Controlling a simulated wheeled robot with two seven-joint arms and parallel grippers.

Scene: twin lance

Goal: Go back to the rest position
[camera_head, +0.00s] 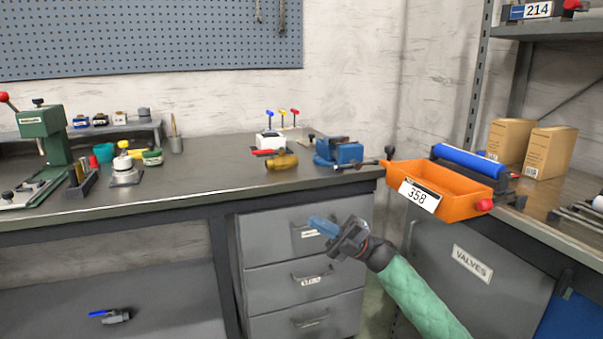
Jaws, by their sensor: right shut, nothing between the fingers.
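My right gripper (322,227) is at the end of my green-sleeved arm, which comes in from the lower right. It is shut and empty, with its blue fingertips together and pointing left. In the picture it lies over the front of the grey drawer cabinet (257,284), below the workbench top. How far it is from the drawers is hard to tell. My left gripper is not in view.
The workbench (217,178) carries a blue vise (345,153), a brass-coloured piece (282,161) and a green press (45,135). An orange bin (457,188) marked 358 juts out at right. A blue-handled valve (114,316) lies on the lower shelf.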

